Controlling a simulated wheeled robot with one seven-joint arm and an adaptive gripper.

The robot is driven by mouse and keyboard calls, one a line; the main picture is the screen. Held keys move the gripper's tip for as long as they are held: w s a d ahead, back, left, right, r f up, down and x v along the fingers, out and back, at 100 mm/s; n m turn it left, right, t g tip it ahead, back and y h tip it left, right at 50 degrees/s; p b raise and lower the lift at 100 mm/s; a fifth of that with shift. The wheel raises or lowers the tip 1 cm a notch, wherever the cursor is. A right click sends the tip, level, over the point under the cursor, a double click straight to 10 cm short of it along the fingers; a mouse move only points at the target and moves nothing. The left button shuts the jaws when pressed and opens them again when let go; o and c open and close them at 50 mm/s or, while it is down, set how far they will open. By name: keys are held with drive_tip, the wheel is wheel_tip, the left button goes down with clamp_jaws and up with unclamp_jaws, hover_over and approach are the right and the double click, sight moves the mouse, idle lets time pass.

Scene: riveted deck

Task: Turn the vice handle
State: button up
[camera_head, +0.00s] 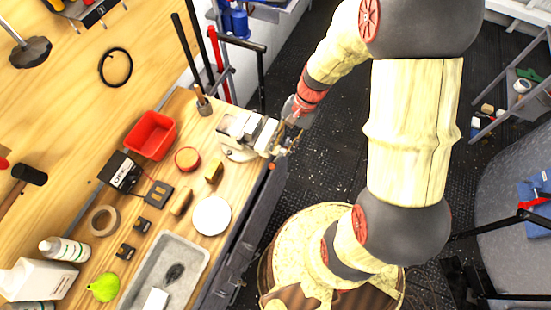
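The vice (247,133) is a pale grey metal body fixed at the right edge of the wooden workbench. Its handle end points right, past the bench edge, and I cannot make the handle out clearly because my gripper is in front of it. My gripper (287,143) is at the vice's right end, close to or touching the handle area. My arm comes down to it from the upper right. The fingers are too small and overlapped to tell whether they are open or shut.
A red bin (151,135), a round red-rimmed tin (187,159), a white disc (211,215) and a grey tray (166,272) lie on the workbench (228,182). Tall dark handles and a red bar stand behind the vice. Dark floor (327,148) lies right of the bench.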

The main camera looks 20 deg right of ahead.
sight(276, 160)
drive_tip(key=shift+s+a+f, duration=0.3)
drive_tip(key=shift+f, duration=0.2)
drive_tip(key=b+x, duration=0.1)
drive_tip(key=x, duration=0.5)
drive_tip(key=shift+a+f, duration=0.15)
drive_tip(key=shift+f, duration=0.15)
drive_tip(key=shift+c, duration=1.2)
clamp_jaws()
